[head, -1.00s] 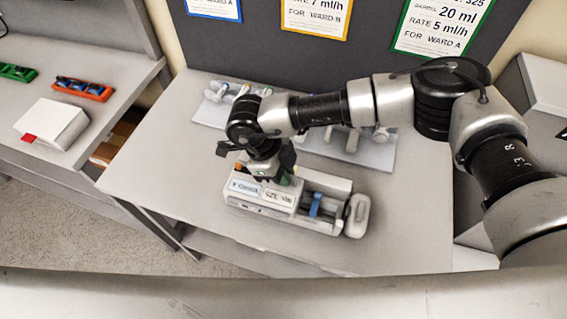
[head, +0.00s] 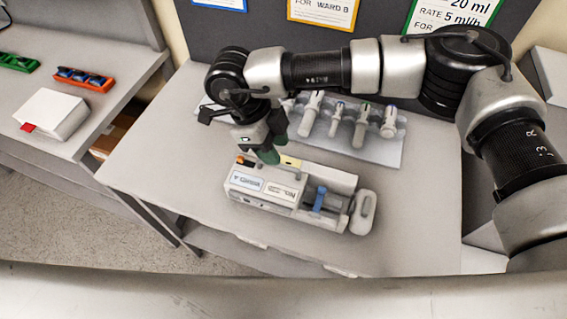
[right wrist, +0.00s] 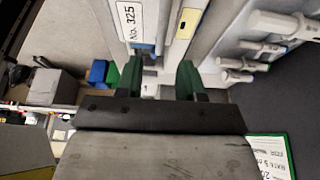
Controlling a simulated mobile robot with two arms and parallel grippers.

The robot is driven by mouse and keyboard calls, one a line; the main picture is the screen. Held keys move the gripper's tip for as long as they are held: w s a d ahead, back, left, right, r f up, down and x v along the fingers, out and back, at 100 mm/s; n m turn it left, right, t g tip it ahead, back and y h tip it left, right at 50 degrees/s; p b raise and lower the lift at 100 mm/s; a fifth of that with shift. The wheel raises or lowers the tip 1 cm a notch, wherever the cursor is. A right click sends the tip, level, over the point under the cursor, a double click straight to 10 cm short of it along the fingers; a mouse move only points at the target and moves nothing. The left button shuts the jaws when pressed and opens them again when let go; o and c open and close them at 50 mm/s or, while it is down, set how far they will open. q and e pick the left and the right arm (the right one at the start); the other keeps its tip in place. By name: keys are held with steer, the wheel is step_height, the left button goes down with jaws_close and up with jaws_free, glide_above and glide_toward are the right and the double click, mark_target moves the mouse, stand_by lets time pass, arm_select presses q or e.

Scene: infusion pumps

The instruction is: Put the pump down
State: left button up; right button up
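The pump (head: 262,202), a long white-grey box with labels and a blue part in its open right section, rests on the grey table. My right gripper (head: 273,147) is just above its back edge, raised off it. In the right wrist view the two green fingers (right wrist: 159,78) stand apart with nothing gripped between them. The pump (right wrist: 158,22) shows beyond them with its "No. 325" label. My left gripper is not in view.
A pale tray (head: 385,155) with several syringes lies behind the pump. A side table (head: 40,85) at left holds a white box (head: 50,114) and red (head: 84,79) and green racks (head: 17,62). The table (head: 160,165) is clear left of the pump.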

steer(key=b+v, duration=0.1)
steer(key=v, duration=0.4)
steer(key=shift+r, duration=0.15)
stand_by(0.3)
